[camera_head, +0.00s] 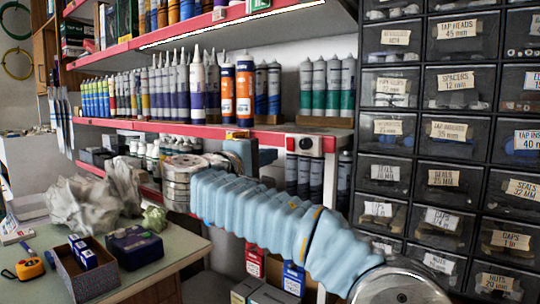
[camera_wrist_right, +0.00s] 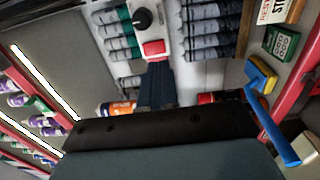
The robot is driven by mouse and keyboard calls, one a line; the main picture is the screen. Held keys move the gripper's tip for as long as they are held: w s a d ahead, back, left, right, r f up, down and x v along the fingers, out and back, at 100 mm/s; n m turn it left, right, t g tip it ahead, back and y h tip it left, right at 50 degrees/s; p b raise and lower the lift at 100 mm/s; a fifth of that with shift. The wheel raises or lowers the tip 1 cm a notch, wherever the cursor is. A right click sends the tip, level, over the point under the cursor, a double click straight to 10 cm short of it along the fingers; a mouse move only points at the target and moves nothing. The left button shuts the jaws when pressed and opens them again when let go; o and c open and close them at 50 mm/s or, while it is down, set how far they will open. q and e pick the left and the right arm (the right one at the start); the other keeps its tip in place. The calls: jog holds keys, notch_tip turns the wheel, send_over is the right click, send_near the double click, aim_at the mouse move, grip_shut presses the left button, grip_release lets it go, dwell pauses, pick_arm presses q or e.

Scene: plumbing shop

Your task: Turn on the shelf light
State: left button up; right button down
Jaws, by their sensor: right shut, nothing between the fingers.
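A switch plate with a red button and a black knob (camera_head: 304,143) is on the red-edged shelf front. In the right wrist view the red button (camera_wrist_right: 153,48) sits just beyond my fingertips, with the black knob (camera_wrist_right: 142,19) above it. My right gripper (camera_head: 274,139) is shut and empty, its tips just left of the button; it also shows in the wrist view (camera_wrist_right: 157,66). I cannot tell whether the tips touch the button. The light strip (camera_head: 230,22) under the upper shelf looks bright white, also in the wrist view (camera_wrist_right: 45,83). My left gripper is out of view.
Tubes and cartridges (camera_head: 245,88) crowd the shelf above my right arm. A labelled drawer cabinet (camera_head: 431,125) stands at the right. A workbench (camera_head: 165,252) with boxes (camera_head: 134,246) and crumpled paper (camera_head: 88,205) is at lower left.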

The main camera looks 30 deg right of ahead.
jog(key=v, duration=0.8)
jog(key=shift+f+b, duration=0.25)
jog(key=shift+b, duration=0.05)
